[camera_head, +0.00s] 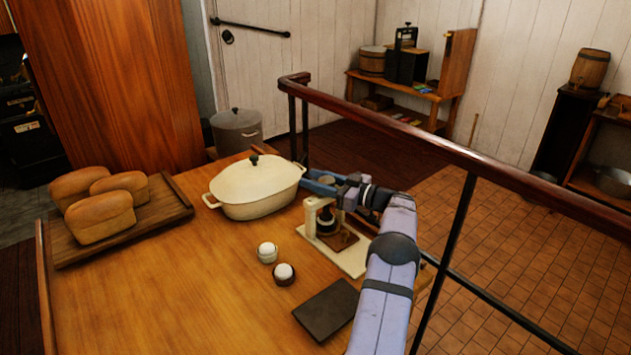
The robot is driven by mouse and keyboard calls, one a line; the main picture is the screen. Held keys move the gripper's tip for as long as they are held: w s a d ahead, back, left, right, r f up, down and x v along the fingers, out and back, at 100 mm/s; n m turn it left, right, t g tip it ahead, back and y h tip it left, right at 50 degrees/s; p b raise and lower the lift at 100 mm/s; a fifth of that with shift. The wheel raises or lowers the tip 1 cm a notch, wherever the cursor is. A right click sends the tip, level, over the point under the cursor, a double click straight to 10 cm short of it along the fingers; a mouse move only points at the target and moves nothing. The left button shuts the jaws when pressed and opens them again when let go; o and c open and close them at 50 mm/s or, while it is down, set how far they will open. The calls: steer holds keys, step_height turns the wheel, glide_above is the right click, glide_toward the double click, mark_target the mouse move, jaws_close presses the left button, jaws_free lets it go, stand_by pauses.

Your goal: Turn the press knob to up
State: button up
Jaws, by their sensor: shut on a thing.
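The press (352,262) stands near the right edge of the wooden table. It has a cream base and upright frame, with a dark round part and a brown plate inside. My arm reaches in from the lower right, and my gripper (318,186) is at the top of the press, shut on the press knob. The jaws and wrist hide the knob, so its turn position cannot be seen.
A cream lidded pot (255,188) stands close left of the press. Two small cups with white eggs (267,252) and a dark slab (327,309) lie in front. Loaves sit on a wooden tray (70,252) at left. A railing (440,150) runs behind my arm.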

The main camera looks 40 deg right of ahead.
mark_target(334, 185)
stand_by(0.3)
steer(key=o, duration=1)
steer(key=shift+o, duration=0.2)
steer(key=shift+s, duration=0.1)
steer(key=shift+b+v, duration=1.15)
steer(key=shift+v, duration=2.45)
